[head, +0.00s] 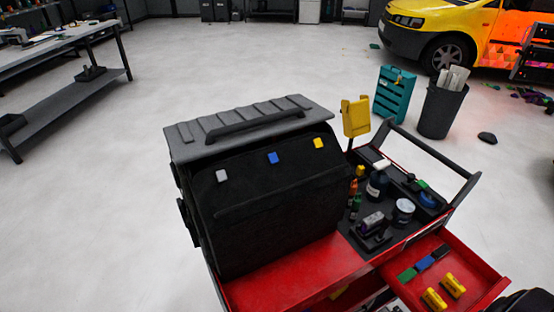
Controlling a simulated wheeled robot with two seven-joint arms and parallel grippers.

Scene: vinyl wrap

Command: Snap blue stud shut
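A black tool bag (270,215) stands on a red cart (300,270) in the middle of the view. The blue stud (273,158) is a small square near the bag's upper front edge, between a pale grey stud (222,175) on the left and a yellow stud (319,143) on the right. I cannot tell whether the blue stud is snapped shut. A grey ribbed top with a dark handle (255,120) lies above the studs.
The cart's black tray (340,226) holds bottles, jars and tools. An open red drawer (480,268) holds yellow, blue and green pieces. A grey bin (440,112), teal crate (394,93) and yellow van (440,30) stand behind. A workbench (70,42) is at left; floor between is clear.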

